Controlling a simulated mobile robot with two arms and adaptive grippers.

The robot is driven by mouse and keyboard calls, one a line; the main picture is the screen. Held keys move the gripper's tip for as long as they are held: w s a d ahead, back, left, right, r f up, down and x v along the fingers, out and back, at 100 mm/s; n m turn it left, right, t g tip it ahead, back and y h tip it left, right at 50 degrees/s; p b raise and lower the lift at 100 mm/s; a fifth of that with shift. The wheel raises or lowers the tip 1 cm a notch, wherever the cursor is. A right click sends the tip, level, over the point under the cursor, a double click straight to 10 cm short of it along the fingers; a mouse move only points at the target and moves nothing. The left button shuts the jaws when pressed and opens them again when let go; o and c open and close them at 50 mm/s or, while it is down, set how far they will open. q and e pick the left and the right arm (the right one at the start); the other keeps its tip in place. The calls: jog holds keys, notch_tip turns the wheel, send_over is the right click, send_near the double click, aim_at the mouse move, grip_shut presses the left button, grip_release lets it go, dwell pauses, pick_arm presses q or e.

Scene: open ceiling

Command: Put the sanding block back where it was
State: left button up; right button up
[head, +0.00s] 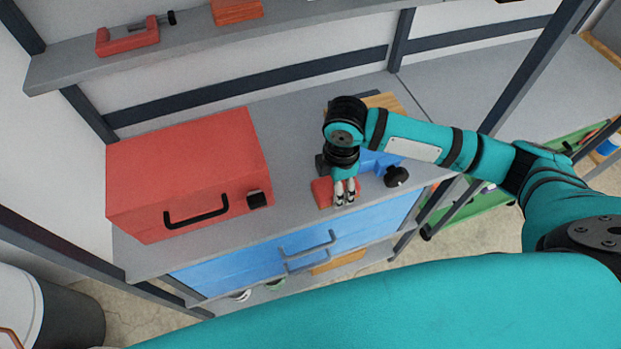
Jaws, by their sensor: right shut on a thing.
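The sanding block (321,193) appears to be the small red block at the front of the grey workbench (285,130). My right gripper (345,197) points down at the block's right side and is shut on it. The fingers hide part of the block, and I cannot tell whether it touches the bench top. My left gripper is not in view.
A large red toolbox (190,170) stands left on the bench. A blue tool with a black knob (397,177) is close right of my gripper. Blue drawers (300,240) are below. The shelf above holds a red clamp (128,38) and an orange block (236,11).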

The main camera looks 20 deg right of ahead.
aim_at(311, 185)
jog(key=w+a+p, duration=0.1)
jog(key=w+a, duration=0.2)
jog(key=shift+w+a+f, duration=0.15)
jog(key=shift+w+a, duration=0.15)
jog(key=shift+a, duration=0.05)
jog(key=shift+w+a, duration=0.45)
notch_tip(311, 185, down, 3)
jog(key=shift+f+p, duration=0.2)
jog(key=shift+p, duration=0.55)
jog(key=shift+f, duration=0.2)
jog(key=o, duration=1)
jog(key=shift+f, duration=0.15)
notch_tip(311, 185, up, 12)
jog(key=shift+r+b, duration=0.2)
jog(key=shift+b, duration=0.75)
